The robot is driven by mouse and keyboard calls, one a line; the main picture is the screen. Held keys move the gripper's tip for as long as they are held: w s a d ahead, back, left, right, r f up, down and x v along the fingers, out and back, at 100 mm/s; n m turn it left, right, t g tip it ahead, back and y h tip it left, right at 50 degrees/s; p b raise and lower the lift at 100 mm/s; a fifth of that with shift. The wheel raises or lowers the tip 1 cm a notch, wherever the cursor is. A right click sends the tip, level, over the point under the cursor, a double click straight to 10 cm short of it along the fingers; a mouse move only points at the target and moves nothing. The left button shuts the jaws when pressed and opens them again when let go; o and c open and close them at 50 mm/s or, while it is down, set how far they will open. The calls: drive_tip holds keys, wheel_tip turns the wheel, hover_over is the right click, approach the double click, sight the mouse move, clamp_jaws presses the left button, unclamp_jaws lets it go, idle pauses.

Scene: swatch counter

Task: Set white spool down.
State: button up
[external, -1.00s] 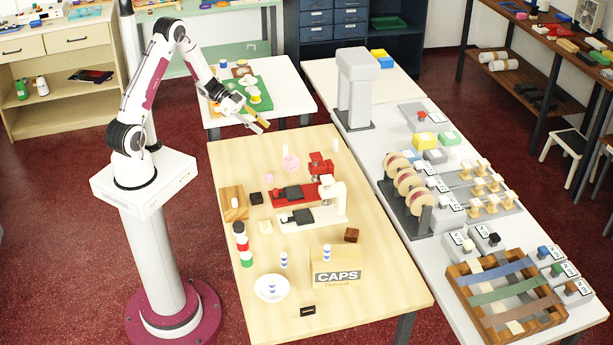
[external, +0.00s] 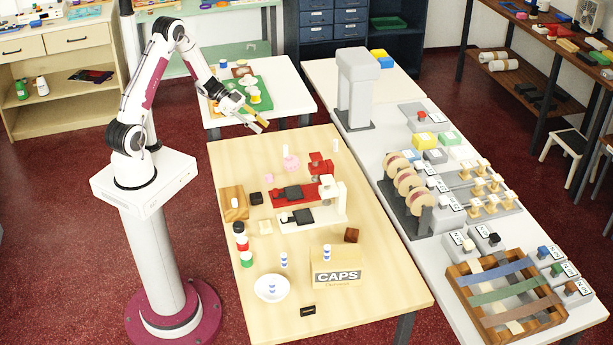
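I cannot tell for sure which thing is the white spool. A slim white upright piece (external: 285,150) stands at the back of the wooden table, below and right of my gripper. Another white piece (external: 335,146) stands farther right. A small white piece (external: 235,203) is on a wooden block (external: 241,213) at the left edge.
The back table (external: 297,103) holds a green board (external: 262,103) with white and yellow pieces.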

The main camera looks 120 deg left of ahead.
drive_tip(key=w+a+r+g+y, duration=0.1)
drive_tip(key=w+r+y, duration=0.2)
drive_tip(key=w+r, duration=0.4)
drive_tip(key=w+d+r+g+y, duration=0.1)
drive_tip(key=w+d+r+y, duration=0.1)
drive_tip(key=w+d+r, duration=0.35)
drive_tip(key=w+d+r+g+y, duration=0.1)
drive_tip(key=w+d+r, duration=0.2)
drive_tip(key=d+r, duration=0.4)
drive_tip(key=s+d+g+h, duration=0.1)
drive_tip(key=s+d, duration=0.4)
drive_tip(key=d, duration=0.6)
drive_tip(key=s+d+g+h, duration=0.1)
drive_tip(key=s+d+h, duration=0.2)
drive_tip(key=d, duration=0.9)
drive_tip(key=s+d+g+h, duration=0.1)
drive_tip(key=s+d+h, duration=0.1)
drive_tip(key=s+d, duration=0.7)
drive_tip(key=d, duration=0.2)
drive_tip(key=shift+d+m+g+h, duration=0.3)
drive_tip(key=shift+d, duration=0.05)
